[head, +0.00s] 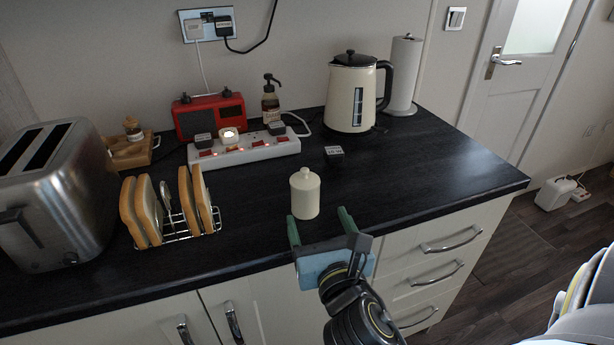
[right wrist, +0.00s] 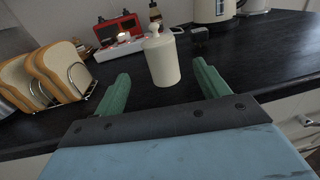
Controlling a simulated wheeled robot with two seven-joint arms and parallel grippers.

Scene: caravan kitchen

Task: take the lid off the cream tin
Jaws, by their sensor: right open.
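The cream tin (head: 305,199) stands upright on the dark worktop near its front edge. Its lid (head: 305,179), with a small round knob, sits on top. My right gripper (head: 319,221) is open and empty just in front of the tin. In the right wrist view the tin (right wrist: 162,64) stands beyond and between the two green fingertips, and the lid (right wrist: 157,38) shows on it. The fingers (right wrist: 160,83) appear apart from the tin. My left gripper is not in view.
A toast rack (head: 178,236) with bread and a steel toaster (head: 60,195) stand left. Behind are a power strip (head: 244,149), red radio (head: 208,116), soap bottle (head: 270,103), kettle (head: 351,95) and paper roll (head: 403,75). A small black plug (head: 334,155) lies behind the tin. The worktop right is clear.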

